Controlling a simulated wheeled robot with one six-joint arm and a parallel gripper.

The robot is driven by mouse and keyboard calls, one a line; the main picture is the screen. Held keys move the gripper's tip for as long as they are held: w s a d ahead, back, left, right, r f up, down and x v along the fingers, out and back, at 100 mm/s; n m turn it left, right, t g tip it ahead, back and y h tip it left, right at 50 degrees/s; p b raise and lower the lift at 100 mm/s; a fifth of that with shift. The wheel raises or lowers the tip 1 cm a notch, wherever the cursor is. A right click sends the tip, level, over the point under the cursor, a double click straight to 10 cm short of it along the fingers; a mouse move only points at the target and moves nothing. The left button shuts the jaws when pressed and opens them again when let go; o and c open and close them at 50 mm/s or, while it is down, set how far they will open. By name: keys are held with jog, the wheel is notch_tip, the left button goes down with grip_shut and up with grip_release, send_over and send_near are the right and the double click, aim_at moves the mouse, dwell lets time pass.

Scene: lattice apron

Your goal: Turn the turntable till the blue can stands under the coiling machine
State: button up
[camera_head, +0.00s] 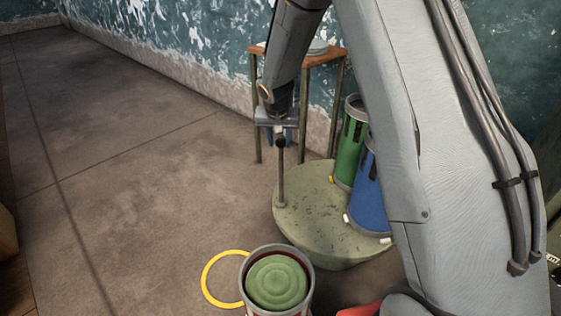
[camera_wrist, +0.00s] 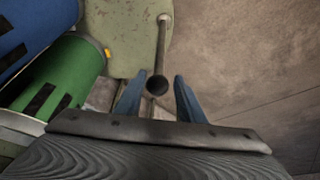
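The turntable (camera_head: 320,235) is a worn pale-green disc low over the floor; part of it shows in the wrist view (camera_wrist: 115,45). The blue can (camera_head: 369,200) stands on its right side, partly hidden by my arm, and shows at the wrist view's upper left (camera_wrist: 35,35). The green can (camera_head: 349,150) stands behind it. An upright post (camera_head: 281,180) with a dark knob (camera_wrist: 157,84) rises at the turntable's left edge. My gripper (camera_head: 281,133) points down at the post's top. Its blue fingers are apart, either side of the knob; contact is unclear. I cannot identify the coiling machine.
A can with a green ribbed top (camera_head: 277,281) stands at the front, beside a yellow ring (camera_head: 207,282) on the floor. A small wooden-topped table (camera_head: 323,60) stands behind, near the peeling wall. A red object (camera_head: 360,309) shows at the bottom edge.

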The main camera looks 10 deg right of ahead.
aim_at(281, 153)
jog(key=b+x, duration=0.1)
jog(key=x, duration=1)
jog(key=shift+s+f+b, duration=0.1)
jog(key=shift+f+b, duration=0.05)
jog(key=shift+b, duration=0.15)
jog(key=shift+c, duration=0.5)
